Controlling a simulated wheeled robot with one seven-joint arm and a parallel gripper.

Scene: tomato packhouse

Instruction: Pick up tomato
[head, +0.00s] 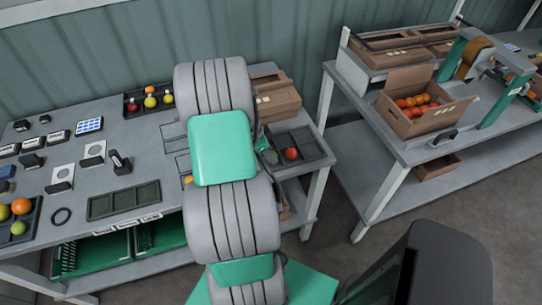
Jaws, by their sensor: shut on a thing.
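A red tomato (291,153) lies in a dark divided tray (313,143) on the grey bench, just right of my arm. A small orange round thing (188,180) shows at the left edge of my arm, mostly hidden. Several red, yellow and green tomatoes (150,102) sit in a dark tray at the back of the bench. More orange and green ones (21,206) are in a tray at the far left. My large grey and green arm fills the middle of the view and hides my gripper and whatever is at its fingers.
A cardboard box (276,97) stands behind my arm. On the right bench, an open carton (428,122) holds several red tomatoes. Floor (345,190) shows between the benches.

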